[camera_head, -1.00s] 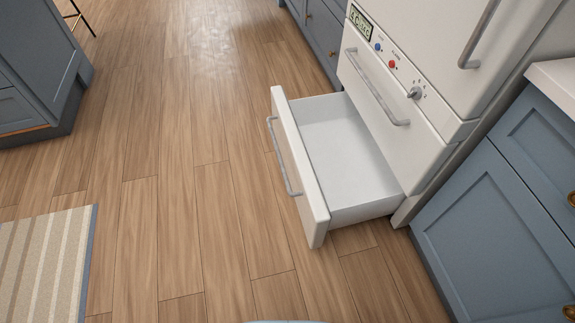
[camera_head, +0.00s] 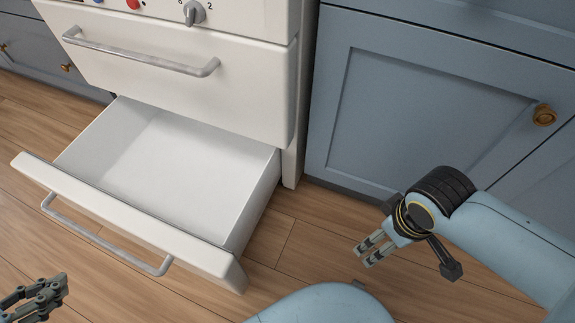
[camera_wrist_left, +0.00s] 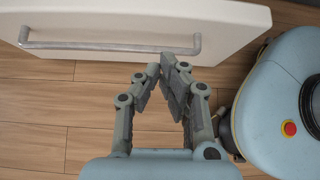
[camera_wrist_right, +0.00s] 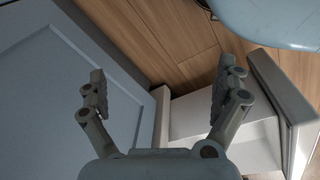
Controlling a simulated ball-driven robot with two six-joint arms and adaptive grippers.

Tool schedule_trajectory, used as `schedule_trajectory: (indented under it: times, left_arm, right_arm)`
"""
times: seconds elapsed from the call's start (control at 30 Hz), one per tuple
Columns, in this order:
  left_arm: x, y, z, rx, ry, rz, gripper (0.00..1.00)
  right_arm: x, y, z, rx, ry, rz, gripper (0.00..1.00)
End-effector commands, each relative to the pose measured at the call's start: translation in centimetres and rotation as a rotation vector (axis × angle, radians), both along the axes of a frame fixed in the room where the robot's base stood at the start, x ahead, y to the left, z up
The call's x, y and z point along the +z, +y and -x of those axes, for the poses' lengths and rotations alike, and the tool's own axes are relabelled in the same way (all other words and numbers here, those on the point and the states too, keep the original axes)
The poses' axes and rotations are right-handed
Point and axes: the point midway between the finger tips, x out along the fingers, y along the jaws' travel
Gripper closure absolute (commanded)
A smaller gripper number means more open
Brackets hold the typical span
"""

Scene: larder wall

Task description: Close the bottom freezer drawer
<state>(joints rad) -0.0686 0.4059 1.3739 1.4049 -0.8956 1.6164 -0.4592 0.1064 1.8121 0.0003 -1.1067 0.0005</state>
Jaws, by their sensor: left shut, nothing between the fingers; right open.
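The bottom freezer drawer (camera_head: 130,212) is pulled out and empty, with a grey bar handle (camera_head: 105,240) on its white front. In the left wrist view the drawer front (camera_wrist_left: 240,22) and its handle (camera_wrist_left: 110,46) lie just beyond the fingers. My left gripper (camera_head: 62,283) is shut and empty, in front of the drawer front and apart from it. It also shows in the left wrist view (camera_wrist_left: 165,72). My right gripper (camera_head: 366,254) is open and empty, right of the drawer before the blue cabinet. In the right wrist view, my right gripper (camera_wrist_right: 160,85) has the drawer (camera_wrist_right: 285,100) to its right.
The closed upper drawer (camera_head: 190,95) with its bar handle (camera_head: 140,54) is above the open one. A blue cabinet (camera_head: 420,100) with a brass knob (camera_head: 544,115) stands to the right. Wooden floor (camera_head: 285,245) is clear around the open drawer.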

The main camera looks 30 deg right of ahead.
Motion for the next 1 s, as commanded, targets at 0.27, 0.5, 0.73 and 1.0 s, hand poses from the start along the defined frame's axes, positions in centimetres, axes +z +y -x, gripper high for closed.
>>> schedule_trajectory:
  times: [0.27,0.5,0.73,1.0]
  left_arm:
    - [-3.3,1.3,-1.0,-0.011,-0.008,-0.030,1.00]
    - [-3.3,1.1,-1.2,-0.011,-0.010,-0.029,1.00]
    - [-5.6,-0.6,-2.3,-0.010,-0.008,-0.028,1.00]
    - [-9.9,-4.1,-4.8,-0.010,-0.004,-0.027,1.00]
  right_arm:
    - [-3.8,0.0,2.3,0.004,0.039,0.001,0.00]
    - [-3.4,0.0,2.0,0.003,0.034,0.000,0.00]
    - [-1.2,0.8,0.6,0.008,0.005,-0.010,0.00]
    - [2.0,2.3,-2.1,0.019,-0.096,-0.044,0.00]
